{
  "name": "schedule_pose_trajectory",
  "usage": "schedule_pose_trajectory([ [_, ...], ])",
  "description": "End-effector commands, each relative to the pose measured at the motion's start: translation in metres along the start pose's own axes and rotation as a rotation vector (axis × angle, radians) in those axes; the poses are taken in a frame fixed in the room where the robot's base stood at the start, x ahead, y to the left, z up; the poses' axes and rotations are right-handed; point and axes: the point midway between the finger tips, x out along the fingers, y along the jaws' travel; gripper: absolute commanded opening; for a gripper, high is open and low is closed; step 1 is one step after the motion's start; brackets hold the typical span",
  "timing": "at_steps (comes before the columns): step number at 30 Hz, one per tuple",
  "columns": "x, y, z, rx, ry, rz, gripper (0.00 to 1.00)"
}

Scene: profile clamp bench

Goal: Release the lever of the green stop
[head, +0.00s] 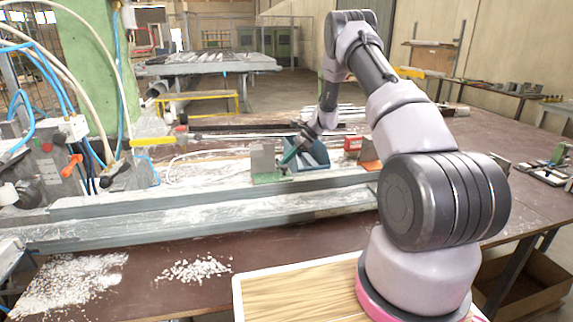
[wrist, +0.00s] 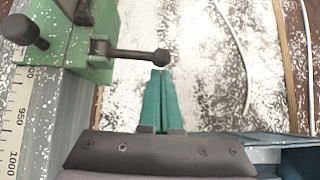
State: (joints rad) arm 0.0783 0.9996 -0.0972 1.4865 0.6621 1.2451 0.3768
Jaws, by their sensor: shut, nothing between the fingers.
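The green stop (wrist: 97,68) sits on the rail at the upper left of the wrist view. Its lever (wrist: 128,53) is a dark rod pointing right, ending in a black ball knob (wrist: 161,57). My gripper (wrist: 162,72) is shut and empty, its teal fingers together, with the tips right by the knob; I cannot tell if they touch it. In the head view the green stop (head: 268,178) stands on the rail with a grey upright plate, and my gripper (head: 285,161) is just right of it. The lever is not clear there.
The long grey rail (head: 200,207) runs across the brown bench, with a scale (wrist: 17,120) along it. A blue bin (head: 318,157), a red box (head: 352,143) and an orange stop (head: 369,161) are to the right. White chips litter the bench front. A pale cable (wrist: 238,55) lies behind.

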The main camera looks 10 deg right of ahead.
Motion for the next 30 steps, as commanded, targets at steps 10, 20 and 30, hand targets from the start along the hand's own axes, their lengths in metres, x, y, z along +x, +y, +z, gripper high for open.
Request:
schedule_pose_trajectory([
  [10, -0.0014, 0.0, 0.0009, -0.01, -0.001, -0.012, 0.0],
  [20, -0.004, -0.0001, 0.003, -0.047, -0.001, -0.052, 0.0],
  [30, -0.0072, -0.0003, 0.0061, -0.088, 0.0, -0.097, 0.0],
])
